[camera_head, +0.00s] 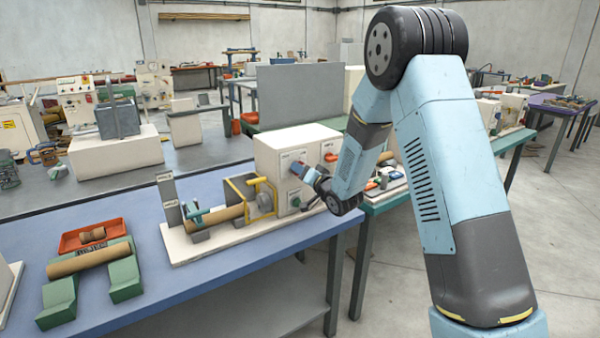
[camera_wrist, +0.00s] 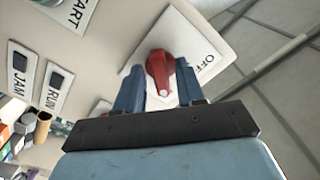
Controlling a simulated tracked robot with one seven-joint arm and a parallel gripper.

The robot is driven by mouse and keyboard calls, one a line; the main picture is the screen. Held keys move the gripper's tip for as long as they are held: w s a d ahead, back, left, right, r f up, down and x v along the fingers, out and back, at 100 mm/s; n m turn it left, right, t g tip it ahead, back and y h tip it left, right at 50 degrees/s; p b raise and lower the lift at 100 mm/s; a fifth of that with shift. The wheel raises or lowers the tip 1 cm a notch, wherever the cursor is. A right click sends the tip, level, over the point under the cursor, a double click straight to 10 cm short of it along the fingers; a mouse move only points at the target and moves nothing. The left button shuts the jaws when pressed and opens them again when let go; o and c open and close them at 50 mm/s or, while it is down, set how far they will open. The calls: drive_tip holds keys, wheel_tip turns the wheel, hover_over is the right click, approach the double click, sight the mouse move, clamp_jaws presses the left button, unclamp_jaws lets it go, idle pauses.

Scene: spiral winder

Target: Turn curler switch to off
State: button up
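The curler switch is a red knob (camera_wrist: 160,70) with a pale tip on a white label plate in the wrist view. Its pale tip points down toward my gripper, while the printed word OFF is to the right of the knob. My gripper (camera_wrist: 160,86) has its two blue fingers apart, one on each side of the knob, with small gaps seen beside the knob's lower part. In the head view my gripper (camera_head: 308,173) is at the front face of the white control box (camera_head: 272,150) of the winder, and it largely hides the switch.
JAM and RUN labels (camera_wrist: 40,80) and a START label are left of the switch in the wrist view. The winder's base (camera_head: 190,250) stands on a blue table. A wooden roll (camera_head: 88,258) lies on green blocks, near a red tray (camera_head: 75,243).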

clamp_jaws()
idle(0.3)
drive_tip(key=shift+f+n, duration=0.2)
drive_tip(key=shift+n, duration=7.7)
drive_tip(key=shift+s+a, duration=0.1)
